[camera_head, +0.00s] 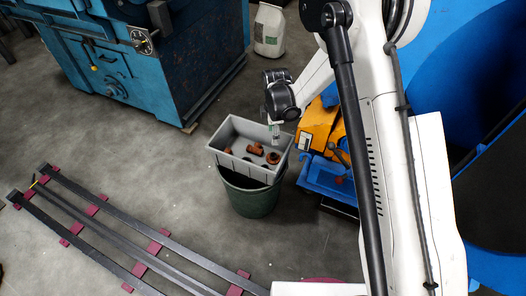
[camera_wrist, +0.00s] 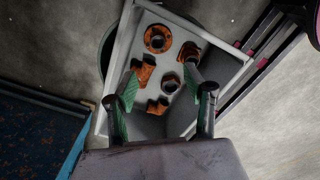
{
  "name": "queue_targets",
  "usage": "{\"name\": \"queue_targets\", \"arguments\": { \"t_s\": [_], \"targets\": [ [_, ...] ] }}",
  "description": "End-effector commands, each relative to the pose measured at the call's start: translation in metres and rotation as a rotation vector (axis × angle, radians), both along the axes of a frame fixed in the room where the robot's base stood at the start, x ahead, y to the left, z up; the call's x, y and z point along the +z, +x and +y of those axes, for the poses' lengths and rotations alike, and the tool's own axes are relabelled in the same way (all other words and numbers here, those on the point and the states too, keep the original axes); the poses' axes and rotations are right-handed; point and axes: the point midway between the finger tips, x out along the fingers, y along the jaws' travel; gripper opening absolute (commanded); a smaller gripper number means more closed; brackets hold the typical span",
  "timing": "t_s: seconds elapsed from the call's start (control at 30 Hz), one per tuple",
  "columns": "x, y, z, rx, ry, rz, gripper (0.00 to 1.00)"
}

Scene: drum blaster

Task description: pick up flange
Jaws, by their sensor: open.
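A round orange-brown flange (camera_wrist: 157,38) with a dark centre hole lies on the floor of a grey bin (camera_wrist: 210,32) near its far end in the wrist view. My gripper (camera_wrist: 162,80) is open, its green-padded fingers pointing into the bin, with nothing held between them. The flange shows beyond the fingertips. In the head view my gripper (camera_head: 275,130) points down over the right part of the bin (camera_head: 225,162); several rusty parts lie inside, and I cannot tell which one is the flange there.
The bin rests on a dark green barrel (camera_head: 250,198). Yellow and blue equipment (camera_head: 318,125) stands close on the right. Open floor lies to the left.

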Motion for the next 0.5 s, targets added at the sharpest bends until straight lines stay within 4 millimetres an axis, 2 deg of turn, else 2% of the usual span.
{"name": "queue_targets", "arguments": {
  "t_s": [0.13, 0.4, 0.5],
  "targets": [
    [-0.016, 0.001, 0.000, -0.001, 0.000, 0.000, 0.47],
    [-0.066, 0.001, 0.000, -0.001, 0.000, 0.000, 0.47],
    [-0.077, 0.001, 0.000, -0.001, 0.000, 0.000, 0.47]
  ]
}}
